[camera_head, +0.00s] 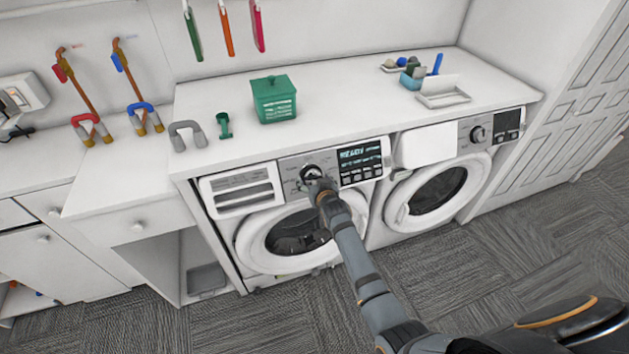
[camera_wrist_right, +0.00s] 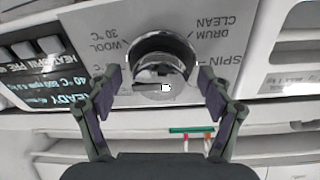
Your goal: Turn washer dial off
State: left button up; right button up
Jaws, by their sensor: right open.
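The washer (camera_head: 225,232) is the left of two white front-loading machines. In the right wrist view the chrome-ringed dial (camera_wrist_right: 160,55) lies between the two open fingers of my right gripper (camera_wrist_right: 160,86). A gap shows between each finger and the knob. Printed labels such as "WOOL" and "DRUM CLEAN" surround it, upside down. My left gripper is not in view.
A second machine (camera_head: 405,190) with its own dial (camera_head: 478,134) stands to the right. The countertop (camera_head: 340,108) above holds a green box (camera_head: 273,99) and a white tray (camera_head: 443,97). A low white cabinet (camera_head: 130,225) stands left. Grey carpet in front is open.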

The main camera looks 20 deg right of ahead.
jog(key=c, duration=1.1)
jog(key=shift+c, duration=0.2)
